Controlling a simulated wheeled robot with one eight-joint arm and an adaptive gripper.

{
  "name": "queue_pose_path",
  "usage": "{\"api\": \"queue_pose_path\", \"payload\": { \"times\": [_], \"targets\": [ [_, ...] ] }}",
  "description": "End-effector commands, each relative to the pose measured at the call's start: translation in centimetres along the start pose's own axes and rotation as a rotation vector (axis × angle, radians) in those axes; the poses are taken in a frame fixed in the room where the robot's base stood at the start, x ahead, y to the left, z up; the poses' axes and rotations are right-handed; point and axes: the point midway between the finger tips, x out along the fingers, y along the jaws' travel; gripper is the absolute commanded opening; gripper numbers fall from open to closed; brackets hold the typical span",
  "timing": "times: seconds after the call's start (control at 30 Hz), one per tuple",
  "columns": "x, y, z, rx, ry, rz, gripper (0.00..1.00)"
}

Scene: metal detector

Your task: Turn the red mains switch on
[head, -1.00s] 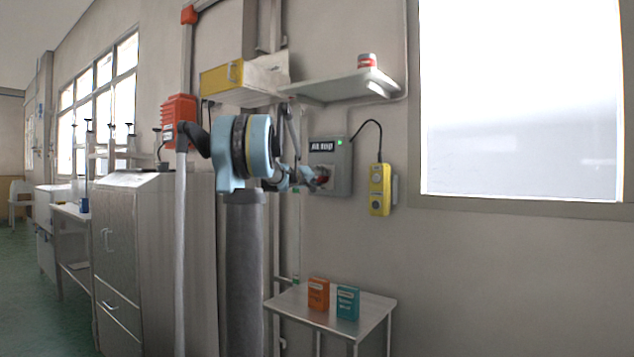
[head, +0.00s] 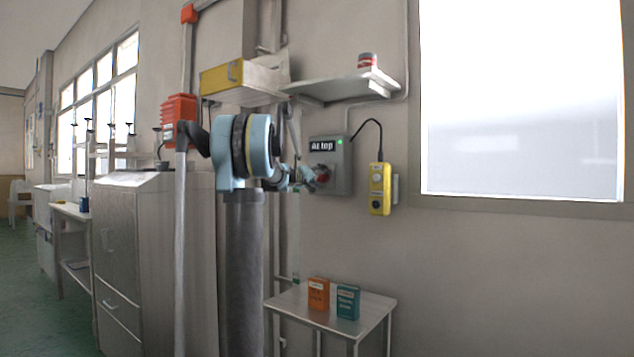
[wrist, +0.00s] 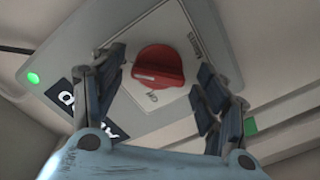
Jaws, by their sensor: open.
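The red mains switch (wrist: 160,67) is a round knob on a pale square plate on the front of a grey wall box (head: 344,184). In the head view the red knob (head: 321,173) shows partly, just past my gripper (head: 309,178). In the wrist view my gripper (wrist: 162,78) is open, with one dark finger on each side of the knob. Gaps show between the fingers and the knob, and nothing is held. The box has a lit green lamp (head: 339,141) and a dark display (head: 322,146) that seems to read "At top".
A yellow control pendant (head: 379,189) hangs right of the box on a black cable. A shelf (head: 345,87) with a small tin (head: 367,61) is above. A small table (head: 372,304) below holds an orange box (head: 318,294) and a teal box (head: 347,301).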

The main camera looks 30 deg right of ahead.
Motion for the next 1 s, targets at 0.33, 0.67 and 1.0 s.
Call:
{"api": "queue_pose_path", "payload": {
  "times": [0.33, 0.67, 1.0],
  "targets": [
    [-5.0, -0.1, 0.0, -0.001, 0.002, -0.003, 0.67],
    [-10.4, -0.2, 0.0, 0.0, 0.001, -0.002, 0.67],
    [-11.8, -0.2, 0.0, 0.0, 0.0, -0.001, 0.67]
  ]
}}
